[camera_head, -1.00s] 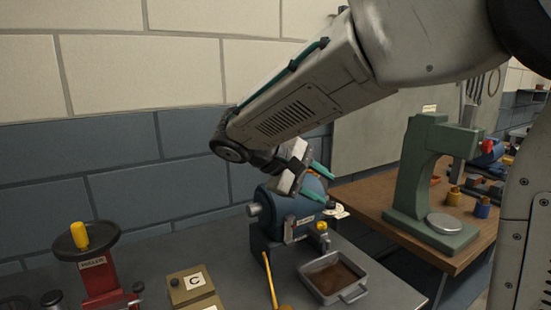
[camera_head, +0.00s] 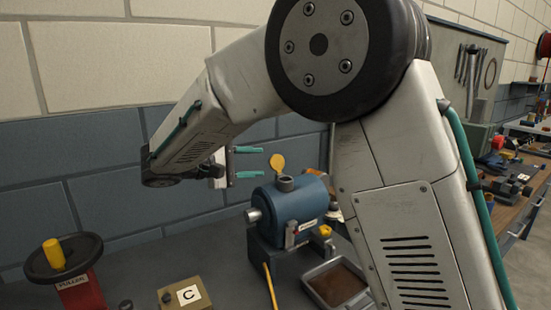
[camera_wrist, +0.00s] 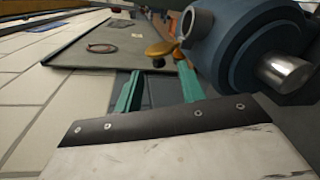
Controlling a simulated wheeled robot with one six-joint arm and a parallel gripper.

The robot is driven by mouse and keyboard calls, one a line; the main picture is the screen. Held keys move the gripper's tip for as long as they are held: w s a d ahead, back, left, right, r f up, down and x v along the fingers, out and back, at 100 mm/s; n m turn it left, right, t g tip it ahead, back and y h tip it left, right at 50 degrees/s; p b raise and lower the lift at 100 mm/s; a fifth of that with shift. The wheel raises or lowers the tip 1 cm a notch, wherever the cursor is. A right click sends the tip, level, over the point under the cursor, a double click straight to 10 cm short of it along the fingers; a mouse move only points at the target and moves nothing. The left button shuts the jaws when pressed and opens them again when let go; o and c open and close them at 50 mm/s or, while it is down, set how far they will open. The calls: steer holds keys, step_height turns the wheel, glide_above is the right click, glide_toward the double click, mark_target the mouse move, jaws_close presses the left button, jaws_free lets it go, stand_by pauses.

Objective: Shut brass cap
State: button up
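The brass cap (camera_head: 277,162) is a yellow disc standing raised at the grey neck (camera_head: 285,183) on top of the blue casing (camera_head: 300,205). The neck's mouth looks uncovered. In the wrist view the cap (camera_wrist: 160,49) lies just beyond my fingertips, beside the open neck (camera_wrist: 189,22). My gripper (camera_head: 262,162) is open and empty, its two teal fingers apart and pointing right towards the cap. In the head view it is up and left of the casing. I see no contact with the cap.
A grey tray (camera_head: 308,289) with brown contents sits in front of the casing. A yellow handle (camera_head: 270,285) rises beside it. A box marked C (camera_head: 172,300) and a red puller (camera_head: 80,293) with a black wheel stand at left. The wall is close behind.

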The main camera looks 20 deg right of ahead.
mark_target(278, 161)
steer(key=x, duration=0.8)
steer(key=shift+w+a, duration=0.1)
steer(key=shift+w, duration=0.2)
jaws_close()
